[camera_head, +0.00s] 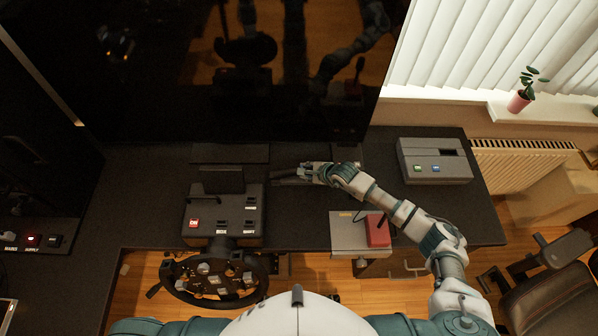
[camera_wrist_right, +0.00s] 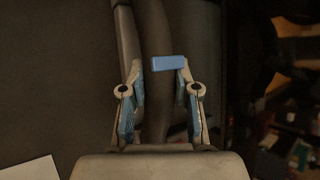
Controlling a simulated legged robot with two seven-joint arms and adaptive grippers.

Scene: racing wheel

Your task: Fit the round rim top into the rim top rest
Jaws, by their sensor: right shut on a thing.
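My right gripper (camera_head: 308,172) reaches over the dark desk, right of the grey console. In the right wrist view its fingers (camera_wrist_right: 160,72) are shut on a dark, slightly curved bar, which looks like the round rim top (camera_wrist_right: 154,28). A lighter grey bar (camera_wrist_right: 128,35) runs close beside it on the left. A small blue block (camera_wrist_right: 168,63) shows at the fingertips. In the head view the steering wheel (camera_head: 215,278) is below the console (camera_head: 225,212); its top edge is partly hidden by the console. I cannot make out the rim top rest for certain. My left gripper is out of view.
A large dark screen (camera_head: 200,70) stands behind the desk (camera_head: 300,220). A pale plate with a red block (camera_head: 377,230) is at the front edge. A chair (camera_head: 550,295) is at the lower right.

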